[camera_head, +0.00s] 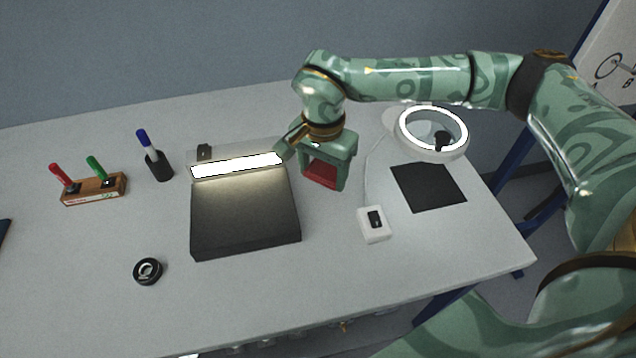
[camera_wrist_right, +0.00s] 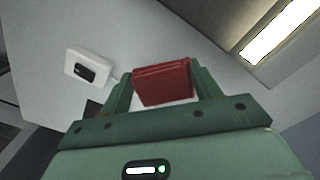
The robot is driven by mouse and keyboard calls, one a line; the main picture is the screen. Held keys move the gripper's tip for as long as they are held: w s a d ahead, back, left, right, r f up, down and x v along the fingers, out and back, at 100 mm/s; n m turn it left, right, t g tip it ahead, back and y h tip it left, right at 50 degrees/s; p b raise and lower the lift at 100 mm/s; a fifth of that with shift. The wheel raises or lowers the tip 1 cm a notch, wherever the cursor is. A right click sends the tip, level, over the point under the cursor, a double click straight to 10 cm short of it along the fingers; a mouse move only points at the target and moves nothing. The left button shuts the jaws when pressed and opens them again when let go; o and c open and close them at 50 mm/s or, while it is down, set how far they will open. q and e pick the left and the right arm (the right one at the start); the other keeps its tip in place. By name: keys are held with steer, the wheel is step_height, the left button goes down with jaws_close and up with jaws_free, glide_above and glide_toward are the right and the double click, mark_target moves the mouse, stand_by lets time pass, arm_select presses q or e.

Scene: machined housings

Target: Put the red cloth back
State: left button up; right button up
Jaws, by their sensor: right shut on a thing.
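A red cloth (camera_head: 321,174), folded, is held between the fingers of my right gripper (camera_head: 324,182). In the right wrist view the red cloth (camera_wrist_right: 163,82) sits between the green fingers of the right gripper (camera_wrist_right: 161,88), which is shut on it. The gripper is over the table, just right of the black inspection box with the lit bar. I cannot tell from the head view whether the cloth touches the table. My left gripper is not in view.
The black box (camera_head: 240,215) with its lit bar stands left of the gripper. A white switch box (camera_head: 374,232), a black mat (camera_head: 429,187) and a ring lamp (camera_head: 455,152) are to the right.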

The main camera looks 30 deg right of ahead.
mark_target(319, 191)
steer(key=shift+w+f, duration=0.55)
steer(key=shift+f, duration=0.05)
steer(key=f, duration=0.1)
steer(key=f+b, duration=0.2)
steer(key=f, duration=0.1)
steer(key=shift+w+d, duration=0.15)
steer(key=shift+w, duration=0.15)
steer(key=shift+r, duration=0.1)
steer(key=o, duration=1)
step_height(319, 191, up, 12)
steer(key=p, duration=0.3)
steer(key=shift+p, duration=0.4)
